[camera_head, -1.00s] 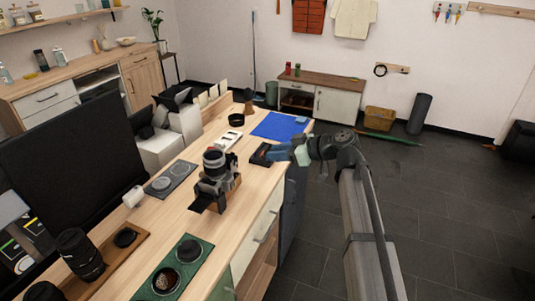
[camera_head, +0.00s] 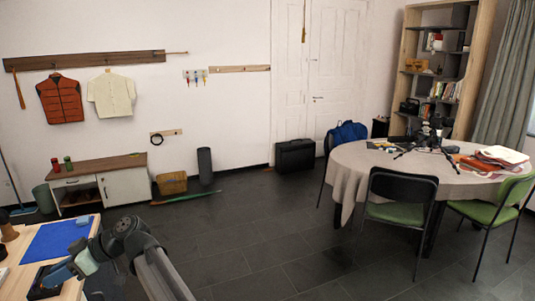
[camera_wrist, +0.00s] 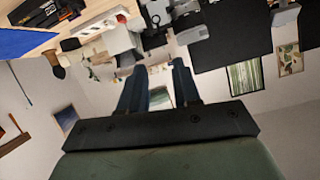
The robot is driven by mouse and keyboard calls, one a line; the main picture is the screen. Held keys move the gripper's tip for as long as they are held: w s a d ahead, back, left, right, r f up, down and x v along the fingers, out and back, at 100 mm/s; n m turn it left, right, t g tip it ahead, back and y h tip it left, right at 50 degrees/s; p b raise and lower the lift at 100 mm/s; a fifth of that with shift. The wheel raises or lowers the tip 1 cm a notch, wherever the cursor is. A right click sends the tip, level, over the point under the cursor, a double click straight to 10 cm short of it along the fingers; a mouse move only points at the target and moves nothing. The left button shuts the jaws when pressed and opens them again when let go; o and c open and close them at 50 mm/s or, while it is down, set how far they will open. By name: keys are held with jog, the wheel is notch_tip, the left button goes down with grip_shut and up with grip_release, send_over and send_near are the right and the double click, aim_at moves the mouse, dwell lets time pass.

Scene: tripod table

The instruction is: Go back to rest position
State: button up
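My gripper (camera_head: 58,275) is at the lower left of the head view, above the edge of the wooden workbench. In the wrist view its two dark blue fingers (camera_wrist: 160,86) stand apart with nothing between them, so it is open and empty. My arm is folded low at the bottom left of the head view. A round table (camera_head: 352,172) with a pale cloth stands at the right. A small black tripod (camera_head: 430,135) stands on it among papers and small items.
The workbench (camera_head: 80,244) holds a blue mat (camera_head: 48,245) and a dark box (camera_head: 42,284) close to my gripper. Chairs with green seats (camera_head: 400,212) stand around the round table. The dark tiled floor (camera_head: 260,240) between is clear. A low cabinet (camera_head: 125,187) stands at the wall.

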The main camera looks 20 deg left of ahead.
jog(key=w+d+f+m+t+h, duration=0.2)
jog(key=w+d+f+m+t, duration=0.3)
jog(key=d+f, duration=0.5)
jog(key=w+d+f+m+t+h, duration=0.35)
jog(key=d+f+m, duration=0.35)
jog(key=f, duration=0.7)
jog(key=w+d+f+m+h, duration=0.2)
jog(key=w+d+f, duration=0.2)
jog(key=d+f, duration=0.7)
jog(key=w+d+f+m+h, duration=0.2)
jog(key=w+d+f, duration=0.45)
jog(key=d, duration=0.65)
jog(key=s+d+f+m+g+h, duration=0.1)
jog(key=s+d+f, duration=0.1)
jog(key=d+f, duration=0.35)
jog(key=s+d+f+m, duration=0.1)
jog(key=d+f, duration=0.2)
jog(key=d, duration=0.5)
jog(key=s+d+f+m+g+h, duration=0.1)
jog(key=s+d+f, duration=0.1)
jog(key=d+f, duration=0.35)
jog(key=s+d+f+m+g+y, duration=0.1)
jog(key=s+d+f+m+g, duration=0.1)
jog(key=s+d, duration=0.4)
jog(key=s+d+f+m+g+y, duration=0.1)
jog(key=s+d+f+m, duration=0.3)
jog(key=d, duration=1.2)
jog(key=s, duration=0.3)
jog(key=shift+s+g, duration=0.2)
jog(key=shift+g, duration=0.15)
